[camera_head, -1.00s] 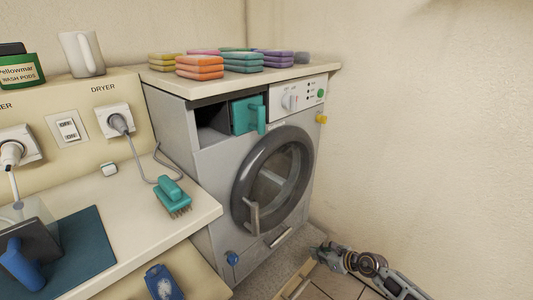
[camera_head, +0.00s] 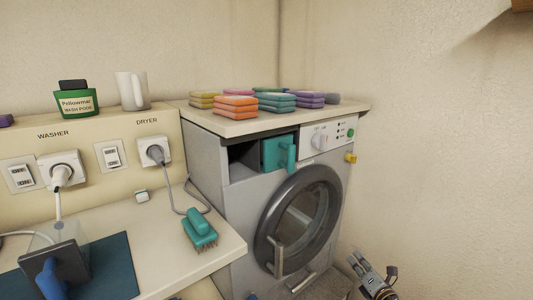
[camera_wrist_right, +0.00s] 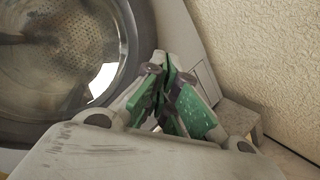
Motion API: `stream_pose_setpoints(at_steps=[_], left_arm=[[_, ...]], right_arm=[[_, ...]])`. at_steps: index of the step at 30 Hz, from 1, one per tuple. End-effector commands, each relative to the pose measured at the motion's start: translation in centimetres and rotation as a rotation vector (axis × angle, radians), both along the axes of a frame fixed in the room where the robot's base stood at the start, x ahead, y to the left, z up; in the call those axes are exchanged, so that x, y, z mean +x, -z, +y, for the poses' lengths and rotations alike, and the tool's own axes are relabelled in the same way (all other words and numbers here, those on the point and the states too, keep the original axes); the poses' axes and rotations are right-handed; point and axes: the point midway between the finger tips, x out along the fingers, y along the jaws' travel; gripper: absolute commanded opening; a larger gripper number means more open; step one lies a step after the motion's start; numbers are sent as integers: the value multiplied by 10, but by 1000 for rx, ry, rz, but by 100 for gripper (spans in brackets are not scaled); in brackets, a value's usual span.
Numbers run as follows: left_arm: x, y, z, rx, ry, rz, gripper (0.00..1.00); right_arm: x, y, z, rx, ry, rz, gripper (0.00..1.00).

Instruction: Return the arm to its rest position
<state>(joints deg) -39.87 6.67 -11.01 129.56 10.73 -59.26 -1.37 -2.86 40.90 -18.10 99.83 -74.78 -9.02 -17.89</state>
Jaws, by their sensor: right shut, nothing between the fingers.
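My right gripper (camera_head: 366,267) is at the bottom right of the head view, beside the front of the dryer (camera_head: 232,203) and low near the floor. In the right wrist view the green-padded fingers of this gripper (camera_wrist_right: 168,80) are together with nothing between them. The dryer's round door (camera_wrist_right: 60,70) shows at the left of that view, beside the gripper. My left gripper does not show.
The dryer's dark-rimmed door (camera_head: 299,222) has a grey handle. A teal drawer (camera_head: 279,152) is at its upper front. Folded cloths (camera_head: 236,107) lie on top. A teal brush (camera_head: 200,231) lies on the counter (camera_head: 160,235). A pale wall (camera_head: 440,150) closes the right side.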

Motion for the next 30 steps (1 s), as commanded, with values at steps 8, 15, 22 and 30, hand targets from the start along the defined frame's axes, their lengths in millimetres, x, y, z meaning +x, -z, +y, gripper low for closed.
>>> stream_pose_setpoints(at_steps=[8, 15, 22, 30], left_arm=[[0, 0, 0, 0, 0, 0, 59], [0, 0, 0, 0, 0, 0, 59], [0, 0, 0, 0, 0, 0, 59], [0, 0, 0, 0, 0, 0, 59]], right_arm=[[4, -31, -23, 353, 188, -4, 0], [0, -39, -35, 653, 338, 30, 0], [-13, -28, -35, 927, 477, 109, 0], [-42, 4, -14, 1219, 633, 267, 0]])
